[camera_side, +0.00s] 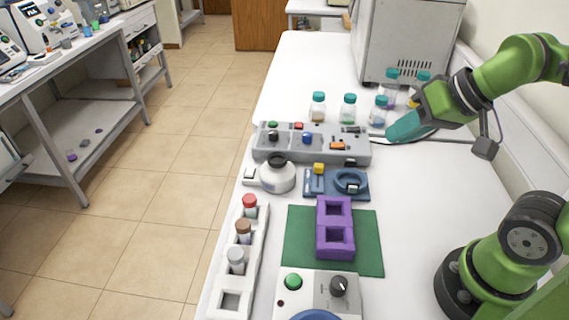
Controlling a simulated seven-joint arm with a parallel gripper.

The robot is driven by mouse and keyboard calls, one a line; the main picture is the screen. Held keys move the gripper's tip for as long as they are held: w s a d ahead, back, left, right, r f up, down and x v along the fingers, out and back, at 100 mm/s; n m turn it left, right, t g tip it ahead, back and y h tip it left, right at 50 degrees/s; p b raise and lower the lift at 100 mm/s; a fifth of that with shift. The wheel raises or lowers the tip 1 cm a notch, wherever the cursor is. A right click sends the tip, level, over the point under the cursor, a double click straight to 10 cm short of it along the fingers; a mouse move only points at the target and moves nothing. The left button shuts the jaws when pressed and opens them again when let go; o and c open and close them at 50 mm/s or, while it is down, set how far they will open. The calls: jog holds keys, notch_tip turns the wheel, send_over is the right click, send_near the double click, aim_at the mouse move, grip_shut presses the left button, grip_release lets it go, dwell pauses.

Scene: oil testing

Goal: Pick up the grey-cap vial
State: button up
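The grey-cap vial (236,261) stands upright in a white rack (257,262) at the front left of the table. It is the nearest of three vials in the rack. A brown-cap vial (243,231) and a red-cap vial (250,206) stand behind it in the same row. The rack's nearest slot is empty. My gripper (392,138) is at the back right, beside the teal-capped bottles and far from the grey-cap vial. Its fingers are seen side-on, so I cannot tell whether they are open or shut.
A purple holder (335,228) sits on a green mat (371,252) right of the rack. A grey device with buttons (312,147), a white round device (277,174) and a blue fixture (325,190) stand behind. Teal-capped bottles (348,108) stand near my gripper. A control box (318,289) is in front.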

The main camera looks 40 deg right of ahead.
jog(key=o, duration=0.8)
jog(key=shift+c, duration=0.2)
jog(key=n+g+y, duration=0.4)
jog(key=n, duration=1.1)
send_near(238, 253)
jog(key=x, duration=0.5)
jog(key=shift+s+a, duration=0.2)
jog(key=shift+a, duration=0.2)
jog(key=shift+h, duration=0.3)
jog(key=shift+w+d+x, duration=0.1)
jog(key=shift+w+x, duration=0.05)
jog(key=shift+x, duration=1.3)
jog(key=shift+w+d+x, duration=0.1)
jog(key=shift+w+x, duration=0.05)
jog(key=shift+x, duration=1.3)
